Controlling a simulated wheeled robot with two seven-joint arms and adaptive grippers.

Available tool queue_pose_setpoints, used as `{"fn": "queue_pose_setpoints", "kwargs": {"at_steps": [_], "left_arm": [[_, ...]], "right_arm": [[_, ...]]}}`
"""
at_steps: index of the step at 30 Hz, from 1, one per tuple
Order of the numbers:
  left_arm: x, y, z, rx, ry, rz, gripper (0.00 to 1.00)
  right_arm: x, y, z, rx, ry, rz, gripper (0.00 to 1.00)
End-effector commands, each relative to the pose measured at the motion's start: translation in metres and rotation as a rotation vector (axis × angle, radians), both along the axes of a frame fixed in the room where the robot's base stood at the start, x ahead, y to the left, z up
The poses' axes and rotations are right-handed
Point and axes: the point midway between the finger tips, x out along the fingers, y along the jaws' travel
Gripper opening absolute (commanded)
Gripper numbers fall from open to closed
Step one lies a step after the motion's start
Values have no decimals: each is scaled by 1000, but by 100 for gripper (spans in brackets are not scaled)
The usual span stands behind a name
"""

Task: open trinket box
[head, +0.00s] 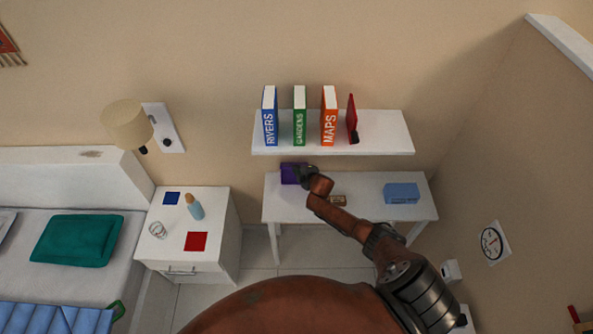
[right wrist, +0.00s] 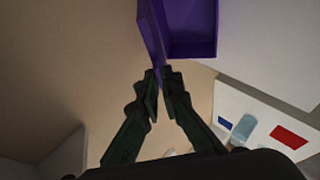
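The purple trinket box (head: 290,173) sits at the left rear of the white desk (head: 275,212), under the wall shelf. In the right wrist view, the dark hollow inside of the box (right wrist: 192,28) shows, and its lid (right wrist: 150,32) stands up at an angle on the left. My right gripper (right wrist: 160,75) has its fingertips close together on either side of the lid's lower edge in that view. In the head view my right gripper (head: 306,174) is at the box's right side and hides part of it. My left gripper is not in view.
The shelf (head: 380,140) above holds several upright books. A nightstand (head: 220,215) with a bottle (head: 194,208) stands left, beside the bed.

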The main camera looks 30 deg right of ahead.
Motion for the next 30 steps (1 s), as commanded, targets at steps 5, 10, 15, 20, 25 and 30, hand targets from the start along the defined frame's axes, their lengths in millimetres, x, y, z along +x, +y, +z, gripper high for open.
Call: {"fn": "queue_pose_setpoints", "kwargs": {"at_steps": [5,10,15,20,25,30], "left_arm": [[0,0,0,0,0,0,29],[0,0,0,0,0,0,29],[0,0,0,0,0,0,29],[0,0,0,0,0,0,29],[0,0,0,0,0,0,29],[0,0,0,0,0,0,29]], "right_arm": [[0,0,0,0,0,0,0],[0,0,0,0,0,0,0],[0,0,0,0,0,0,0],[0,0,0,0,0,0,8],[0,0,0,0,0,0,20],[0,0,0,0,0,0,23]]}}
